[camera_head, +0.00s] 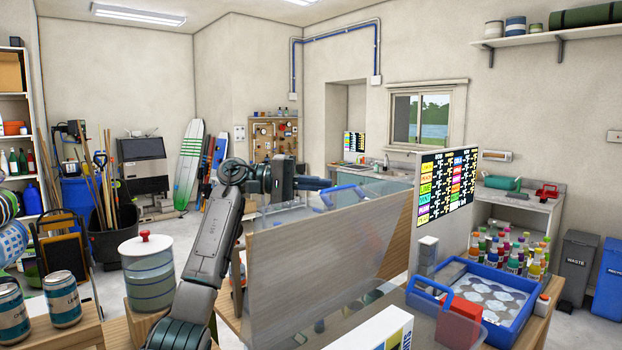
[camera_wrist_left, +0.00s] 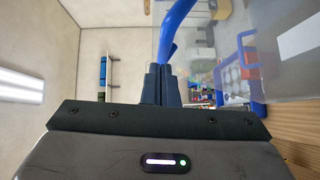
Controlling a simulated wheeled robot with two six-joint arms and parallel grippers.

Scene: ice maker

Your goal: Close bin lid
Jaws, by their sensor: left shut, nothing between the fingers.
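My left gripper (camera_head: 325,184) is shut and empty, above the panel and close to the handle. In the left wrist view, the shut fingers (camera_wrist_left: 160,80) point at a blue bar (camera_wrist_left: 175,28). It overlaps the fingertips; I cannot tell if they touch. A clear sheet (camera_wrist_left: 205,50) lies to its right. The bin below is mostly hidden. My right gripper is not in view.
A blue tray (camera_head: 530,318) stands right of the panel, with several coloured bottles (camera_head: 508,252) behind it. A menu board (camera_head: 447,189) stands beyond the panel. A drink dispenser (camera_head: 148,275) and cans (camera_head: 62,298) are at left, near my arm.

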